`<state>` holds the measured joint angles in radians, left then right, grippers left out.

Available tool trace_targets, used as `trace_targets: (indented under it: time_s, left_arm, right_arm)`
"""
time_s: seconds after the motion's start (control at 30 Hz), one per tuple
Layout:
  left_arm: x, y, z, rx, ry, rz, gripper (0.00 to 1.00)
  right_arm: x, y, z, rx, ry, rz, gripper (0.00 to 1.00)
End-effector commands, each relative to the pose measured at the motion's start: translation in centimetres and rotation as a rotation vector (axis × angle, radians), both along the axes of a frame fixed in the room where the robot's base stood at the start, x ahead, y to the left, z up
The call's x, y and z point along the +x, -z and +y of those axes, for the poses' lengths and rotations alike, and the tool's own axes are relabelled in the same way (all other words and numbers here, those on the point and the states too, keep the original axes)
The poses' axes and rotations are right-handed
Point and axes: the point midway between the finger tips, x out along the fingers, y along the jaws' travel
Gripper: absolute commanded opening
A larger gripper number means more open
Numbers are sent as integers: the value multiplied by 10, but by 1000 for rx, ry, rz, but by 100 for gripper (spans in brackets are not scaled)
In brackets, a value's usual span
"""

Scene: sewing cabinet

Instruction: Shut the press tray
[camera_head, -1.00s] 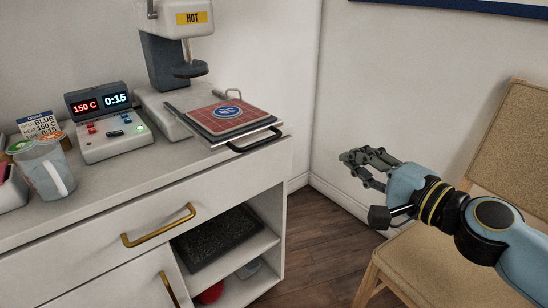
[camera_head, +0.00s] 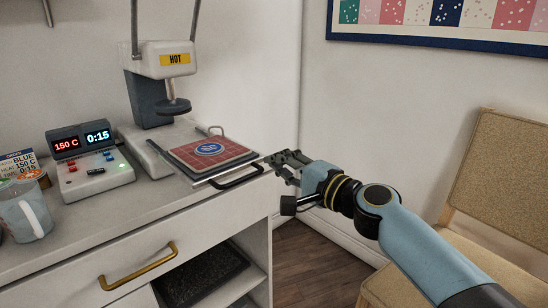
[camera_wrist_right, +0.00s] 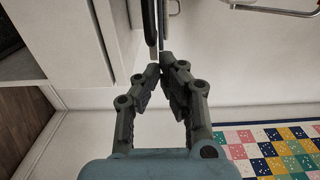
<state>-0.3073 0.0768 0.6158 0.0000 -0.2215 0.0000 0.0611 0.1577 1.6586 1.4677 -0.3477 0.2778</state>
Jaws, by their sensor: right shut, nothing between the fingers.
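The press tray (camera_head: 216,180) is pulled out from under the white press (camera_head: 166,62) marked HOT. A red checked cloth with a blue oval patch (camera_head: 209,149) lies on it. My right gripper (camera_head: 272,157) is shut and empty at the tray's front right corner, close to the handle. In the right wrist view its fingertips (camera_wrist_right: 167,62) are together just below a dark bar and a pale edge. I cannot tell whether they touch. My left gripper is not in view.
A control box (camera_head: 92,175) with 150 C and 0:15 displays stands left of the press on the white cabinet (camera_head: 190,235). A mug (camera_head: 25,214) stands further left. A woven chair (camera_head: 490,175) is at the right. The floor between is clear.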

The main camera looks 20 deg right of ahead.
Motion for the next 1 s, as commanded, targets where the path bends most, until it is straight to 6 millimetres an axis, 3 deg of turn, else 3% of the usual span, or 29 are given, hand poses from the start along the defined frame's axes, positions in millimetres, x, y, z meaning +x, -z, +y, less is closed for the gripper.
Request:
trace_targets:
  time_s: [0.2, 0.67, 0.87, 1.0]
  left_arm:
    - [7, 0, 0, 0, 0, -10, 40]
    - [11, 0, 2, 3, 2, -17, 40]
    - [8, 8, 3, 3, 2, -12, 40]
    - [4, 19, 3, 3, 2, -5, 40]
  right_arm:
    - [15, 0, 5, 1, 1, 0, 0]
    - [19, 1, 7, 0, 1, 0, 0]
    - [40, 1, 14, 1, 2, -3, 0]
    - [67, 2, 24, 2, 1, -2, 0]
